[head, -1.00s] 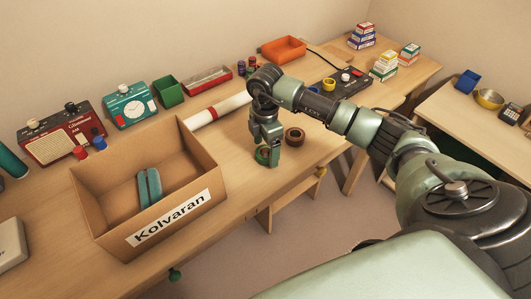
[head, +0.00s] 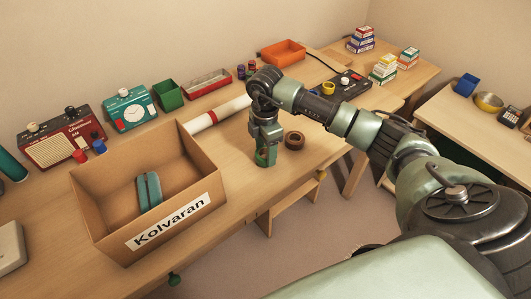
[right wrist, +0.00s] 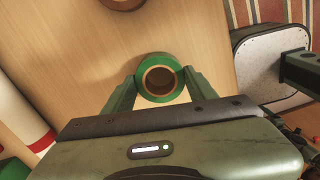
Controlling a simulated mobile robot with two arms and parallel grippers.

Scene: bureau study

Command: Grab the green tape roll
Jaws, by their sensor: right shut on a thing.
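The green tape roll (right wrist: 144,88) lies flat on the desk, with a brown core, in the right wrist view. In the head view it shows only in part (head: 262,157), mostly hidden by my right gripper (head: 267,160). My right gripper points down over the roll and its two fingers (right wrist: 158,92) are shut on the roll's outer sides. My left gripper is in neither view.
A brown tape roll (head: 295,140) lies just right of my gripper. A cardboard box (head: 190,221) labelled Kolvaran stands to the left, with a teal item (head: 149,190) inside. A white rolled tube (head: 222,112) with a red band lies behind. The desk's front edge is close.

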